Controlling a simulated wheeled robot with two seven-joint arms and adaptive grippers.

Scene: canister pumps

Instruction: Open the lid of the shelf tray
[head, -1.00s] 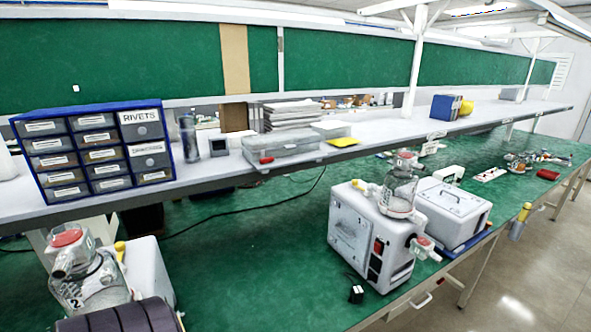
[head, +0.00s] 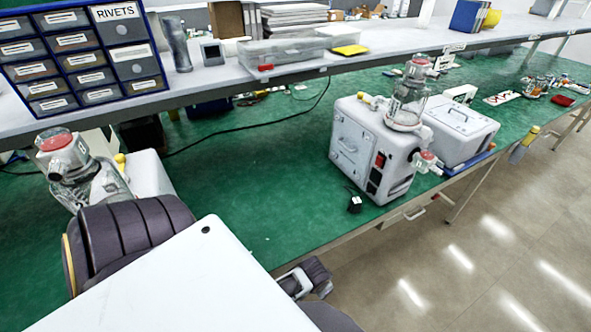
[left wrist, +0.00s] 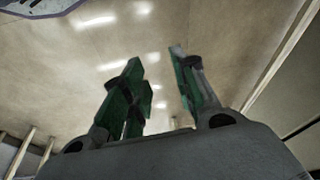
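The shelf tray (head: 285,57) is a clear, shallow plastic box on the raised shelf, right of the rivets drawer cabinet. Its lid looks shut, and a red latch (head: 265,67) shows at its front left. In the left wrist view my left gripper (left wrist: 156,62) has its green-padded fingers apart with nothing between them, above bare floor. My right gripper is not seen.
The blue rivets cabinet (head: 82,62), a grey bottle (head: 175,45) and a small grey device (head: 212,53) stand left of the tray. A yellow item (head: 350,50) lies right of it. A white canister pump (head: 360,145) stands on the green bench (head: 250,175), which has clear room left of the pump.

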